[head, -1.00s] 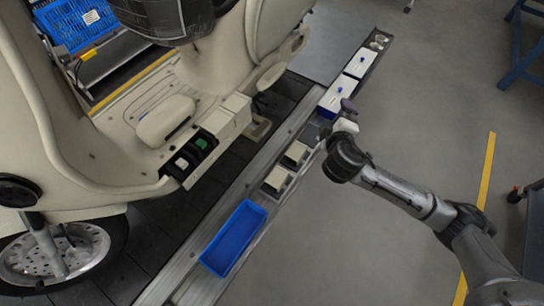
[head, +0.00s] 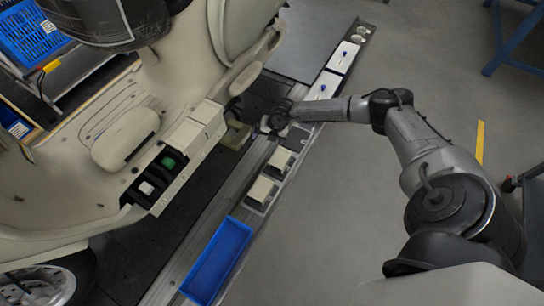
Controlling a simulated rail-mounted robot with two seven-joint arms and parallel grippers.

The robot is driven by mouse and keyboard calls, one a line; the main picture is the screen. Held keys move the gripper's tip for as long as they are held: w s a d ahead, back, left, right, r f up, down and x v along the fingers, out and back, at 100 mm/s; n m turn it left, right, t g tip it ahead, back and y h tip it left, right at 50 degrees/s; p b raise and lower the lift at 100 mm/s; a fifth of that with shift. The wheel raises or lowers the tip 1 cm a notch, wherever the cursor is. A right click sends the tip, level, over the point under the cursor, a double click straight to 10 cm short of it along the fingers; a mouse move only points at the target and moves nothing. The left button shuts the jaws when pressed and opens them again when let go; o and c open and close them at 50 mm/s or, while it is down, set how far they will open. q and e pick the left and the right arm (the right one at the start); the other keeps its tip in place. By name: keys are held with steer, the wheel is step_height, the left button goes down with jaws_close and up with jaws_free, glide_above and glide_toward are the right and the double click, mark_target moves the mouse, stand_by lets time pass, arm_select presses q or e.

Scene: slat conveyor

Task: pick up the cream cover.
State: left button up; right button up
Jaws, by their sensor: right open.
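A rounded cream cover (head: 125,137) lies on the floorboard of the cream scooter (head: 75,200), left of an open dark compartment (head: 158,178). My right gripper (head: 272,125) is at the end of the arm coming from the right, above the conveyor's side rail near the scooter's edge. It is open, apart from the cover and to its right. Its fingers are small and dark, and hard to make out. My left gripper does not show.
The compartment holds a green block (head: 173,160) and a white block (head: 146,188). Along the rail stand a blue tray (head: 218,262), two cream-topped boxes (head: 262,190) and white boxes (head: 343,57).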

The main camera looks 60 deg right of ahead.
mark_target(280, 158)
steer(key=s+f+m+g+b, duration=0.1)
steer(key=f, duration=0.1)
steer(key=s+f+m+g+b, duration=0.1)
steer(key=s+f+m, duration=0.1)
steer(key=f, duration=0.1)
steer(key=s+d+f+m+g+h+b, duration=0.1)
steer(key=s+f+m, duration=0.1)
steer(key=f, duration=0.1)
steer(key=shift+s+g+b, duration=0.15)
steer(key=shift+g+b, duration=0.15)
steer(key=shift+b, duration=0.05)
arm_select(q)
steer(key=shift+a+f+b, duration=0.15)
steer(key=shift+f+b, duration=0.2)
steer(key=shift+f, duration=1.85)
arm_select(e)
steer(key=shift+d+f, duration=0.15)
steer(key=shift+f, duration=0.7)
step_height(280, 158, down, 5)
steer(key=b, duration=0.4)
steer(key=shift+f, duration=0.1)
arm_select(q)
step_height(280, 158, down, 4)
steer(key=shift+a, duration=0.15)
arm_select(e)
steer(key=shift+c, duration=0.3)
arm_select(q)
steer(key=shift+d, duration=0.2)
arm_select(e)
steer(key=c, duration=1)
